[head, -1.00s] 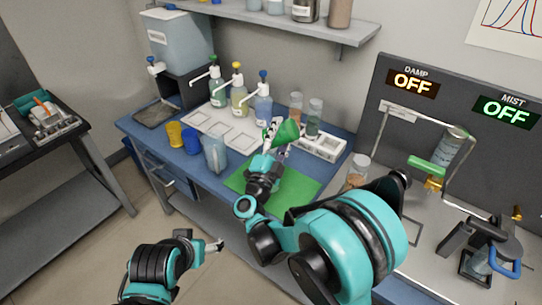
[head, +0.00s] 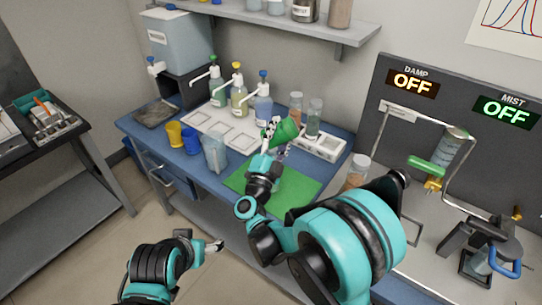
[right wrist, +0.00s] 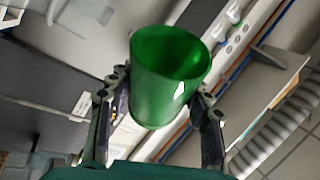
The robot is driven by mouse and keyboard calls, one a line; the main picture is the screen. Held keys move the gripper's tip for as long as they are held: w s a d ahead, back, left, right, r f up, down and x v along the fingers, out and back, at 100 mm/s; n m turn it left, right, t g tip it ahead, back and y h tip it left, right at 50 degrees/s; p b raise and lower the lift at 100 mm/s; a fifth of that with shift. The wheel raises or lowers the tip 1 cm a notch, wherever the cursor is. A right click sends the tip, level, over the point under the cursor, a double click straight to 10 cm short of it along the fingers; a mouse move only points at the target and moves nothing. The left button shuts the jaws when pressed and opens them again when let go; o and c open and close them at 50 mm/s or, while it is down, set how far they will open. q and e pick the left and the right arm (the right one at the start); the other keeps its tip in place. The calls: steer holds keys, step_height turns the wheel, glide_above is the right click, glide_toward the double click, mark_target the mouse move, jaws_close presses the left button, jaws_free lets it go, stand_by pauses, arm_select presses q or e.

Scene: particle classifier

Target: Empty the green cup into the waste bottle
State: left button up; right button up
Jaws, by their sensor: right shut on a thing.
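The green cup (head: 286,131) is held tilted above the bench, its wide end toward the right. My right gripper (head: 270,138) is shut on it. In the right wrist view the cup (right wrist: 170,78) sits between the two fingers (right wrist: 163,100), and its mouth shows green inner wall; I cannot tell what it holds. A partly hidden clear shape shows just below the cup, too small to identify. I cannot tell which vessel is the waste bottle; a labelled bluish tank (head: 180,45) stands at the back left. My left gripper (head: 214,246) is low in front of the bench, apart from everything.
A green mat (head: 297,192) lies under my right arm. A clear jug (head: 215,153), yellow cup (head: 174,134) and blue cup (head: 190,141) stand to the left. Pump bottles (head: 239,92) stand behind. A white rack (head: 326,147) and jars are close on the right.

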steer(key=shift+a+r+n+t+y, duration=0.1)
steer(key=shift+a+n+t+y, duration=0.25)
steer(key=shift+n, duration=0.75)
stand_by(1.2)
